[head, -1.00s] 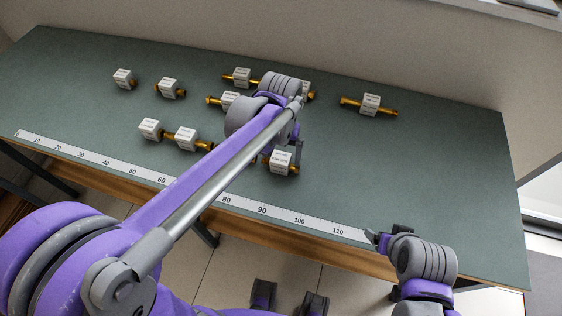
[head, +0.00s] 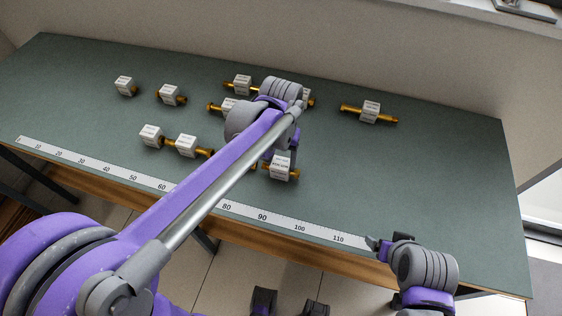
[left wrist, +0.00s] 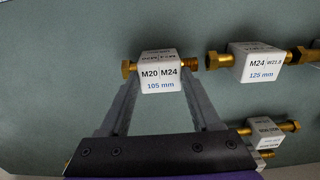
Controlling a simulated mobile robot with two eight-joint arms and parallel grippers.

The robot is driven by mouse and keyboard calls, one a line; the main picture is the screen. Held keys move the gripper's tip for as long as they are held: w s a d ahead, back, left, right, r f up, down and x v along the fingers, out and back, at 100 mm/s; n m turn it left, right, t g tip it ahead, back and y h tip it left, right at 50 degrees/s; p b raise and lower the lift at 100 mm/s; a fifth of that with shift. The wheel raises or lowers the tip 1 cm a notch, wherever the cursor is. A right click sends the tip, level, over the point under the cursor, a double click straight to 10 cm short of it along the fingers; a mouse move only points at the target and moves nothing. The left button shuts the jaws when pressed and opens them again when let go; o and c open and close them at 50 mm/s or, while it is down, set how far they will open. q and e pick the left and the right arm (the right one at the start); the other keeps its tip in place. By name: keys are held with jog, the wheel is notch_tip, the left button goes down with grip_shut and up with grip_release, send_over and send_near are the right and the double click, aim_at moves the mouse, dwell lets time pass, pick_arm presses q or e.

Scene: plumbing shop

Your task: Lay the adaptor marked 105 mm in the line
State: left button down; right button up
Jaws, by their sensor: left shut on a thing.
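The adaptor marked 105 mm (left wrist: 159,76) is a white block lettered M20|M24 with brass ends. My left gripper (left wrist: 157,84) is shut on this block, one finger on each side. In the head view the held block (head: 282,168) sits low over the bench, right of a row of adaptors. Its right brass end in the left wrist view is very close to an adaptor marked M24|W21.8, 125 mm (left wrist: 257,64); I cannot tell whether they touch. My right gripper (head: 385,244) is at the bench's front right edge, its jaw opening unclear.
More adaptors lie on the green bench (head: 440,190): two at back left (head: 125,86) (head: 168,95), one at back right (head: 370,112), several behind my left wrist. Two more (head: 151,135) (head: 187,146) lie left in the row. A ruler (head: 262,217) runs along the front edge.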

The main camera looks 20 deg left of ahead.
aim_at(279, 163)
jog(key=shift+w+r+p, duration=0.1)
jog(key=shift+r+p, duration=0.25)
jog(key=shift+r, duration=0.15)
jog(key=shift+a+r, duration=0.1)
jog(key=shift+r, duration=0.05)
pick_arm(q)
notch_tip(279, 163, up, 10)
jog(key=f, duration=0.1)
pick_arm(e)
jog(key=shift+w+a+r, duration=0.1)
jog(key=shift+a, duration=0.15)
pick_arm(q)
jog(key=f, duration=0.9)
jog(key=shift+a+f, duration=0.25)
jog(key=shift+a, duration=0.1)
pick_arm(e)
jog(key=shift+a+f, duration=0.1)
jog(key=shift+f, duration=0.35)
pick_arm(q)
jog(key=shift+f, duration=0.15)
pick_arm(e)
jog(key=shift+f, duration=0.1)
pick_arm(q)
jog(key=shift+c, duration=0.5)
grip_release()
